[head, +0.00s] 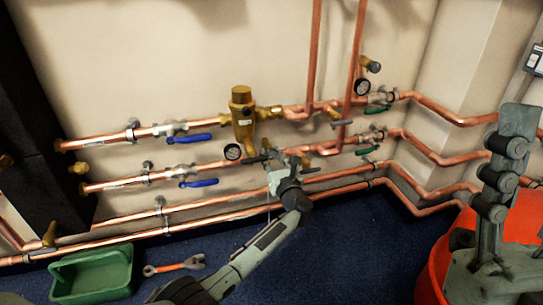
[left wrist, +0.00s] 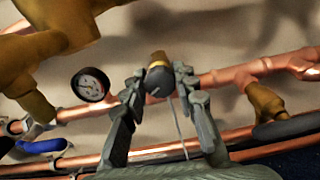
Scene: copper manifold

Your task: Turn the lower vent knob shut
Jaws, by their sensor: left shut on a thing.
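The lower vent knob (left wrist: 158,82) is a dark grey round cap with a pale line on its face and a brass stem behind it. In the left wrist view my left gripper (left wrist: 160,84) has one finger on each side of the knob and is shut on it. In the head view my left gripper (head: 284,168) reaches up to the middle copper pipe, just right of the lower gauge, and mostly hides the knob.
A brass valve body (head: 242,115) stands just above left, with a gauge (head: 232,152) beside it. Copper pipes run along the wall, with blue levers (head: 195,138) and green levers. A green crate (head: 92,274) and a red-handled wrench (head: 174,267) lie on the blue floor.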

